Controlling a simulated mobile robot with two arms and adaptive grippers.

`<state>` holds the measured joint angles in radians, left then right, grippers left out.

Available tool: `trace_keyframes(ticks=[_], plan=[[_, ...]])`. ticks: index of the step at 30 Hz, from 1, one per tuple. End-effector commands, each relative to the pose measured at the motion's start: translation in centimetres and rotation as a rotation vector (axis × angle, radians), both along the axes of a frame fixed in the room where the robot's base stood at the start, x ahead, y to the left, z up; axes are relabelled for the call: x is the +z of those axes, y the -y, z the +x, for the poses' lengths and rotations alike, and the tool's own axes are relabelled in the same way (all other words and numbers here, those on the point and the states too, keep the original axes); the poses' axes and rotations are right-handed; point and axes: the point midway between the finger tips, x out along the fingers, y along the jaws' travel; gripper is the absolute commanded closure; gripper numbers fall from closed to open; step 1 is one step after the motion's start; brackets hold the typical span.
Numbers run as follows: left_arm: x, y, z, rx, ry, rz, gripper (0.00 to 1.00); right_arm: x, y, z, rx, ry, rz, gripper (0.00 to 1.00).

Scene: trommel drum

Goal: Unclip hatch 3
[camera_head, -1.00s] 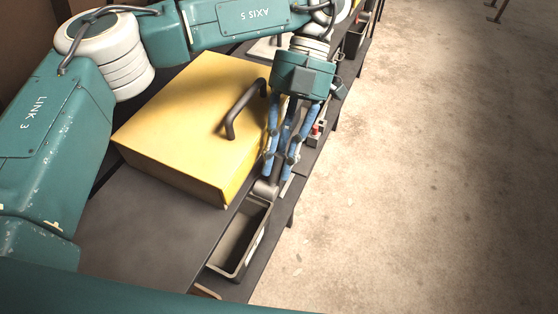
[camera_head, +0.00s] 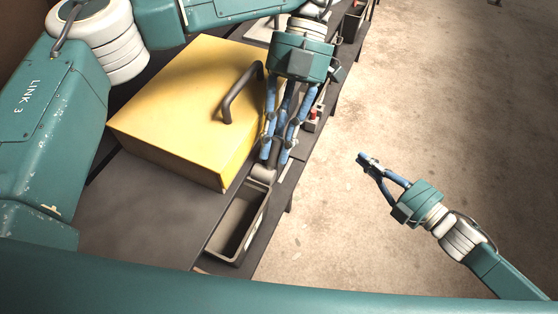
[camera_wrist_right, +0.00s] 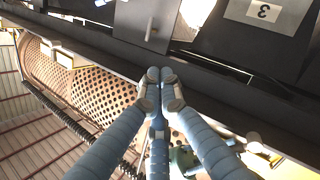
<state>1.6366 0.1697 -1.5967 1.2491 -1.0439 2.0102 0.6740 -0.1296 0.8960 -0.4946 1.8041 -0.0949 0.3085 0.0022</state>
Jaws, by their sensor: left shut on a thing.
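A dark hatch panel with a label "3" (camera_wrist_right: 263,10) shows at the top right of the right wrist view. A small light, rod-like fitting (camera_wrist_right: 149,28) is on the dark panel left of it; I cannot tell if it is a clip. My right gripper (camera_wrist_right: 160,76) has its blue fingertips together, with nothing seen between them, apart from the panel as far as I can tell. In the head view it (camera_head: 363,160) is above the floor.
A yellow box (camera_head: 185,105) with a dark handle (camera_head: 238,95) sits on the dark bench (camera_head: 150,215). A grey open bin (camera_head: 240,225) stands beside it. A perforated drum wall (camera_wrist_right: 100,83) shows below the dark beam. The concrete floor at right is clear.

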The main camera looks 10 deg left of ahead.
Motion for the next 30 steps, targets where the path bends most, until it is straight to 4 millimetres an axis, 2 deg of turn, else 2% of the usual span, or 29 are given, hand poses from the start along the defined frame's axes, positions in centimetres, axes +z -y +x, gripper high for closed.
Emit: trace_keyframes(ticks=[1, 3, 6, 9, 13, 18, 23, 30], plan=[[0.3, 0.0, 0.1, 0.002, 0.004, -0.002, 1.00, 3.5, -2.3, -1.8, 0.098, 0.057, 0.002, 1.00], [0.3, 0.0, 0.1, 0.002, 0.005, -0.003, 1.00, 7.5, -5.2, -4.9, 0.223, 0.121, 0.012, 1.00], [0.3, 0.0, 0.1, 0.002, 0.005, -0.003, 1.00, 12.0, -8.4, -9.7, 0.381, 0.190, 0.029, 1.00], [0.3, 0.0, 0.1, 0.002, 0.004, -0.002, 1.00, 15.1, -10.5, -13.9, 0.502, 0.233, 0.047, 1.00], [0.3, 0.0, 0.1, 0.002, 0.004, -0.002, 1.00, 17.4, -11.8, -17.4, 0.595, 0.262, 0.063, 1.00], [0.3, 0.0, 0.1, 0.002, 0.003, -0.002, 1.00, 18.4, -12.7, -18.7, 0.631, 0.274, 0.072, 1.00], [0.3, 0.0, 0.1, 0.002, 0.003, -0.002, 1.00, 18.6, -14.4, -18.4, 0.631, 0.278, 0.074, 1.00], [0.3, 0.0, 0.1, 0.001, 0.003, -0.003, 1.00, 19.0, -18.0, -17.6, 0.632, 0.279, 0.074, 1.00]])
